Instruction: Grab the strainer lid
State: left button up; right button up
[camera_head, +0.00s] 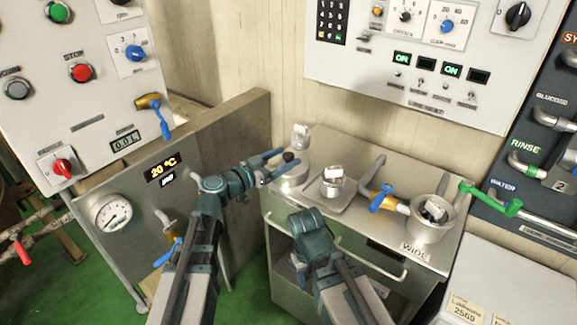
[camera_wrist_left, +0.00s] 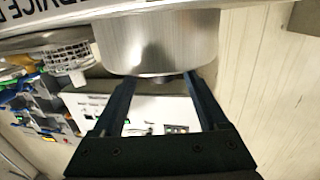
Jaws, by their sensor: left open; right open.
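A round steel vessel (camera_head: 291,177) with a black knob (camera_head: 288,157) on top stands at the left end of the steel cart; I take this top to be the strainer lid. My left gripper (camera_head: 277,163) is open, with its fingers beside the knob. In the left wrist view the steel cylinder (camera_wrist_left: 160,40) fills the upper middle, ahead of the spread fingers (camera_wrist_left: 160,98). A small dark knob shows near the fingertips; contact cannot be told. My right gripper (camera_head: 305,220) is lower, at the cart's front edge; its fingertips are mostly hidden.
The cart top (camera_head: 370,165) also bears a small steel part (camera_head: 333,187) on a square plate, a blue-handled valve (camera_head: 380,198) and a steel pot (camera_head: 432,218) at right. A front rail (camera_head: 370,260) runs along the cart. A grey panel (camera_head: 220,135) stands close on the left.

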aim_at(292, 153)
pick_arm(q)
jog(key=x, duration=0.5)
jog(key=shift+w, duration=0.2)
jog(key=shift+s, duration=0.1)
grip_shut()
